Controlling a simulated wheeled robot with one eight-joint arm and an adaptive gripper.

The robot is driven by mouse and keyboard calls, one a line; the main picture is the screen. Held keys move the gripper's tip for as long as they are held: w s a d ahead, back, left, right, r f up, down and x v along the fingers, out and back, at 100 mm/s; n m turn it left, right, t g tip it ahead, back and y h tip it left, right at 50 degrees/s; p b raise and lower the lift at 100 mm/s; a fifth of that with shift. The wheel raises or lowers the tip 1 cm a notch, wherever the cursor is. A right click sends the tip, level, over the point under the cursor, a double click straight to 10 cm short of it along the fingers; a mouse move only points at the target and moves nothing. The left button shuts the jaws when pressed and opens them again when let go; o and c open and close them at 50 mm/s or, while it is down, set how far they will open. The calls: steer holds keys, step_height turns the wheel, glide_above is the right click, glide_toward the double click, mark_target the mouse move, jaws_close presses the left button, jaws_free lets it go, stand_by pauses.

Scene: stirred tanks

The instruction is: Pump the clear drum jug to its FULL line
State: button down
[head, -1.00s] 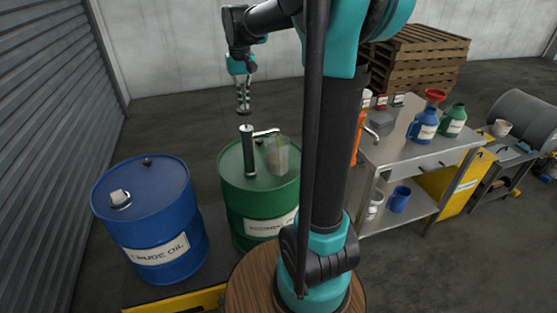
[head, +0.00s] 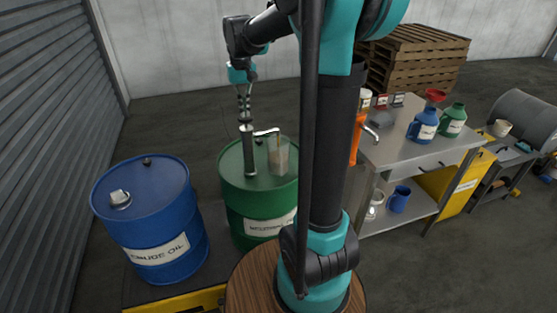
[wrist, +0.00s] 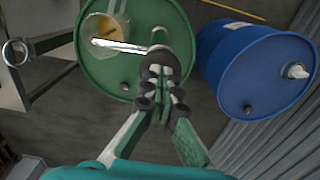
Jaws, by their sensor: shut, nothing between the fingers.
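The clear jug (head: 278,158) stands on the green drum (head: 232,166), under the spout (head: 267,132) of the hand pump (head: 249,155). In the wrist view, the jug (wrist: 104,28) shows a yellowish tint inside; its liquid level and FULL line cannot be read. The pump stands upright on the drum top, with its spout (wrist: 120,46) pointing toward the jug. My gripper (head: 246,119) is shut and empty, pointing down right over the pump's top. In the wrist view, my gripper (wrist: 165,85) covers the pump top, and contact is hard to tell.
A blue drum (head: 150,215) stands left of the green one. A steel bench (head: 400,150) at right holds a blue jug (head: 423,125) with a red funnel and a green jug (head: 453,120). Pallets (head: 420,60) are stacked behind. Floor behind the drums is clear.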

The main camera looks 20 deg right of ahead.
steer(key=shift+f, duration=1)
steer(key=shift+r, duration=3.8)
steer(key=shift+f, duration=0.15)
steer(key=shift+f, duration=0.35)
steer(key=shift+f, duration=0.35)
